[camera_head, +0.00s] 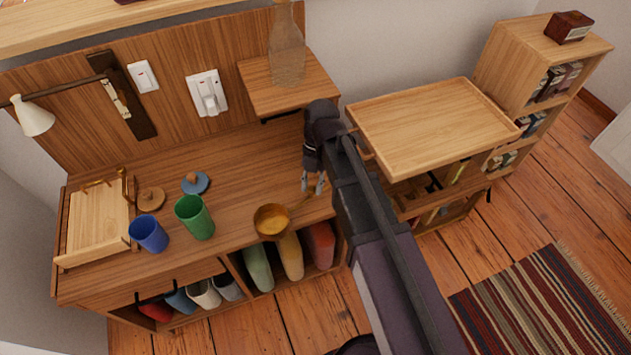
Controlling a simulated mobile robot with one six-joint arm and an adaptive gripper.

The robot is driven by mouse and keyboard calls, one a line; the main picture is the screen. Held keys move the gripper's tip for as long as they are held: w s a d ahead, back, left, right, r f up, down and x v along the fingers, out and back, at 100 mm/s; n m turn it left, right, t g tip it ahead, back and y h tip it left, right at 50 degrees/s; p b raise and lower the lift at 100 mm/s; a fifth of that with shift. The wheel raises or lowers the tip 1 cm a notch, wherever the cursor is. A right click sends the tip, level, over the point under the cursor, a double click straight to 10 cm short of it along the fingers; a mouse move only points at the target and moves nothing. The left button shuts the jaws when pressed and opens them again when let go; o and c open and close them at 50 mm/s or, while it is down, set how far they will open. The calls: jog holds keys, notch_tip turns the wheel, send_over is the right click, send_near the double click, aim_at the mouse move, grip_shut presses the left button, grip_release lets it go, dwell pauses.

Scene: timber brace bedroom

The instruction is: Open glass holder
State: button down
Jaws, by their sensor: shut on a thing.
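My gripper (314,184) reaches down over the wooden counter (245,170), right of its middle. Its fingers are at the end of the thin handle of a brown round pan (272,221) and appear shut on that handle. The contact is small and partly hidden. The pan holds something yellow-orange and is at the counter's front edge. No item is plainly marked as a glass holder. A light wooden rack-like holder (98,222) stands at the counter's left end. A blue cup (148,233) and a green cup (195,217) stand between it and the pan.
A brown lid (151,199) and a blue lid (195,183) lie behind the cups. Open compartments below hold several coloured items. A small shelf (290,85) bears a tall bottle (287,45). A wooden tray-topped unit (430,125) stands right of my arm. The counter behind the pan is clear.

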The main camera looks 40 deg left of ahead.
jog(key=shift+s, duration=0.1)
jog(key=shift+c, duration=2.1)
grip_release()
